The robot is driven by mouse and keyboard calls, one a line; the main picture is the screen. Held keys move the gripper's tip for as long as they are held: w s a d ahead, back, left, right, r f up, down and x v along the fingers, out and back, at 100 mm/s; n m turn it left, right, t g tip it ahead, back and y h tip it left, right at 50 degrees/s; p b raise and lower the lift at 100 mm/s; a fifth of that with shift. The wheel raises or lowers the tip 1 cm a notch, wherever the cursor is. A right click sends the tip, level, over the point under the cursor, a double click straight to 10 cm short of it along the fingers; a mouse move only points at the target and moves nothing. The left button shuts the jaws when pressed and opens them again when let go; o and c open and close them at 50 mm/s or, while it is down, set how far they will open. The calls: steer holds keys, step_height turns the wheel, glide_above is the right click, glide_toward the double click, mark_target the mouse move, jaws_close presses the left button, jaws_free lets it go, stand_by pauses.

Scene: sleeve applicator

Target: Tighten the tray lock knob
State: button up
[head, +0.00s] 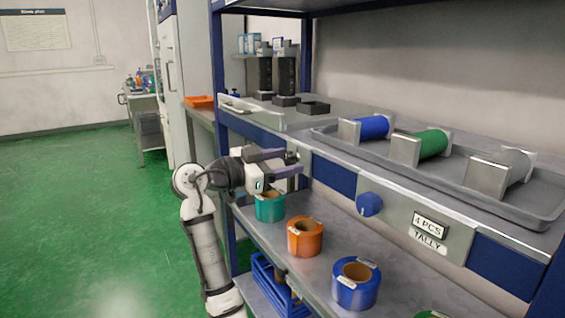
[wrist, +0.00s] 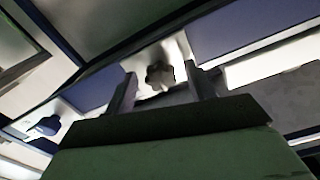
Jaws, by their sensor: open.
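A dark grey lobed knob (wrist: 160,75) sits on a pale plate, between my finger ends in the wrist view. My gripper (head: 294,164) is open and empty, at the bench's front edge. Its two fingers (wrist: 160,80) stand apart on either side of the knob in the picture; I cannot tell if they touch it. A round blue knob (head: 369,204) is on the front panel right of my gripper; a blue knob also shows at left in the wrist view (wrist: 47,125). No label tells which knob locks the tray.
A grey tray (head: 455,188) on the bench holds blue, green and grey rolls between metal blocks. Teal (head: 269,206), orange (head: 305,236) and blue (head: 356,284) tape rolls stand on the lower shelf below my gripper. A blue upright (head: 222,100) rises at left. Green floor at left is open.

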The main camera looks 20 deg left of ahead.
steer(key=v, duration=1.3)
steer(key=shift+s+a, duration=0.25)
steer(key=shift+s, duration=0.05)
